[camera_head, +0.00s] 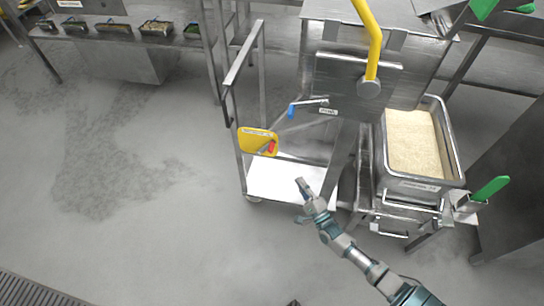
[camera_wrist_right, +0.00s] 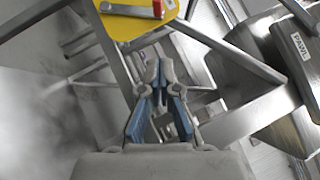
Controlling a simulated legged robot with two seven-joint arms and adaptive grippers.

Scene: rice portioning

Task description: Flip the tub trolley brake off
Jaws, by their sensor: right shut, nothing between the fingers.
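A steel trolley (camera_head: 242,65) with a tall push handle stands in the middle of the head view. A yellow plate (camera_head: 250,138) with a red lever (camera_head: 271,147) is fixed low on its frame. In the right wrist view the yellow plate (camera_wrist_right: 130,25) and part of the red lever (camera_wrist_right: 157,8) show at the top edge, beyond my fingertips. My right gripper (camera_head: 302,186) is shut and empty, below and right of the red lever in the head view, apart from it. It also shows in the wrist view (camera_wrist_right: 162,68). My left gripper is not in view.
A blue-tipped lever (camera_head: 291,111) sits above the plate, near a labelled steel housing (camera_head: 335,85) with a yellow arm (camera_head: 375,40). A steel tub (camera_head: 457,160) of rice stands right, near a green handle (camera_head: 490,188). The floor (camera_head: 120,220) on the left is clear.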

